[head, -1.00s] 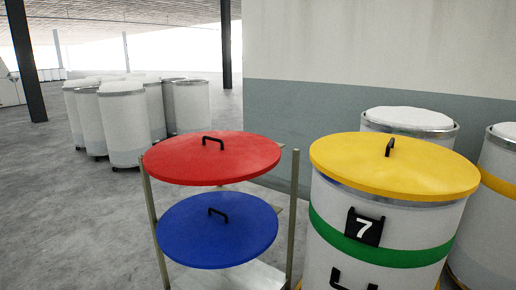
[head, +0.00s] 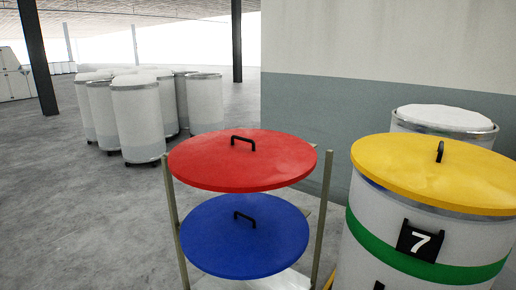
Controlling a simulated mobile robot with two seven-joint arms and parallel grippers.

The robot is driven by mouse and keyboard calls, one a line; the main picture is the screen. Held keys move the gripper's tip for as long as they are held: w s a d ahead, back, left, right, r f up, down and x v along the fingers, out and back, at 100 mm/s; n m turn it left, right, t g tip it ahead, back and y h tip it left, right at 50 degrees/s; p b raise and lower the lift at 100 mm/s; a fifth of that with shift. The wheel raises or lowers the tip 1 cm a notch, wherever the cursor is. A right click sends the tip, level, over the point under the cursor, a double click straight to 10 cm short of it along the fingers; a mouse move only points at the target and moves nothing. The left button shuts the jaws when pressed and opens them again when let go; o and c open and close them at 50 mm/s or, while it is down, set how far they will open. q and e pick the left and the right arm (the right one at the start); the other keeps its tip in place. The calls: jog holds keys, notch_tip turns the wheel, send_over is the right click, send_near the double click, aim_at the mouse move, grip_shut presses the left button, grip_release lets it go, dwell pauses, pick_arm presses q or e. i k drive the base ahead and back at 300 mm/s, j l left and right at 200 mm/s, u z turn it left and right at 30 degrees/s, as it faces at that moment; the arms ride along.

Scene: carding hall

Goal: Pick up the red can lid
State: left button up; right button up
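The red can lid (head: 215,170) is a flat round disc with a black bar handle (head: 243,140) on top. It lies level on the upper level of a metal rack (head: 325,215), left of the yellow-lidded can. A blue lid (head: 225,245) with a black handle lies below it in the same rack. The red lid's top and handle are unobstructed. Neither of my grippers is in the head view.
A can (head: 362,235) with a yellow lid (head: 435,175), a green band and a number 7 plate stands close right of the rack. An open white-filled can (head: 444,119) stands behind it by the wall (head: 320,110). Several white cans (head: 137,120) stand at the back left. Floor left of the rack is clear.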

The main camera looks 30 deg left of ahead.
aim_at(235, 160)
jog(key=j+z, duration=0.35)
jog(key=j, duration=0.55)
jog(key=j+z, duration=0.1)
jog(key=j, duration=0.5)
jog(key=k+j+z, duration=0.1)
jog(key=j, duration=0.5)
jog(key=k+j, duration=0.15)
jog(key=j, duration=0.4)
jog(key=i+z, duration=0.05)
